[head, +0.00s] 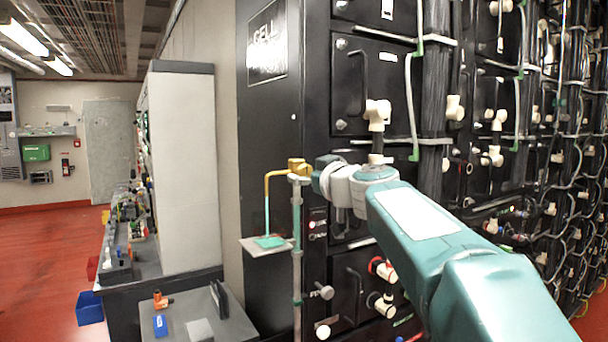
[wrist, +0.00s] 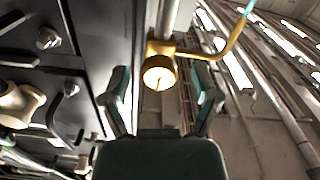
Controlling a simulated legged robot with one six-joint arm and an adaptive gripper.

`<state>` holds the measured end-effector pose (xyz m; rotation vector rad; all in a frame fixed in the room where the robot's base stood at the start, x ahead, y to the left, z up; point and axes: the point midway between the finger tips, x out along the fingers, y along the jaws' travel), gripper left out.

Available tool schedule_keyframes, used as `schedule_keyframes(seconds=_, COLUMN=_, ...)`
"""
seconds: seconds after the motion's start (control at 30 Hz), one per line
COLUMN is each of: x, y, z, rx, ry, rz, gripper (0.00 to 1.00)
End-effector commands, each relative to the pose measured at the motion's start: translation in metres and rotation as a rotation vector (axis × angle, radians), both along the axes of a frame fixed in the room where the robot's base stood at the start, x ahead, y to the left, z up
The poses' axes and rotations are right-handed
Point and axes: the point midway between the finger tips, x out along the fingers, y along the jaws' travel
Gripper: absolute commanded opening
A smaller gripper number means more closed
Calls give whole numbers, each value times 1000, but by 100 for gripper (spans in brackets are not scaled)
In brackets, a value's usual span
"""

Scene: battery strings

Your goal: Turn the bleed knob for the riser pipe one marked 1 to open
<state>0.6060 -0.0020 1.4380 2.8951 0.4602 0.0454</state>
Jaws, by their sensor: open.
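A brass bleed knob (wrist: 159,73) faces the wrist camera, with a thin dark mark on its round face. It sits on a brass fitting at the end of a grey riser pipe (wrist: 168,18). In the head view the upright riser pipe (head: 297,235) carries the brass fitting (head: 296,166) at its top. A brass spout (wrist: 228,42) curves away to the right in the wrist view. My gripper (wrist: 161,78) is open, with one finger on each side of the knob and visible gaps. In the head view my gripper (head: 318,176) is beside the fitting. No number is readable.
A small plate (head: 252,247) with a teal patch sits below the spout, with a teal line above it. The black battery rack (head: 277,120) with handles, white fittings and cables stands close behind and right. A grey bench (head: 200,312) with small items stands at lower left.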

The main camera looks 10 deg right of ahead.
Motion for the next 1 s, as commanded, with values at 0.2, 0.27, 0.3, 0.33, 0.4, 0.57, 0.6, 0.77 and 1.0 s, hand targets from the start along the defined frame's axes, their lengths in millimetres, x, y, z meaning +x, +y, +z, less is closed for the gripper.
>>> schedule_keyframes(seconds=0.2, x=-40, y=-13, z=1, rx=1, ry=-2, rz=-4, gripper=79)
schedule_keyframes(seconds=0.27, x=-52, y=-16, z=0, rx=1, ry=-2, rz=-4, gripper=79)
schedule_keyframes(seconds=0.3, x=-59, y=-20, z=0, rx=0, ry=-1, rz=-4, gripper=79)
schedule_keyframes(seconds=0.33, x=-65, y=-21, z=0, rx=0, ry=-2, rz=-4, gripper=79)
schedule_keyframes(seconds=0.4, x=-77, y=-24, z=0, rx=-2, ry=-1, rz=-3, gripper=79)
schedule_keyframes(seconds=0.57, x=-96, y=-31, z=-1, rx=-1, ry=0, rz=-2, gripper=79)
schedule_keyframes(seconds=0.6, x=-99, y=-31, z=-1, rx=-1, ry=0, rz=-1, gripper=79)
schedule_keyframes(seconds=0.77, x=-102, y=-32, z=-2, rx=0, ry=1, rz=0, gripper=79)
schedule_keyframes(seconds=1.0, x=-103, y=-30, z=-3, rx=0, ry=8, rz=2, gripper=79)
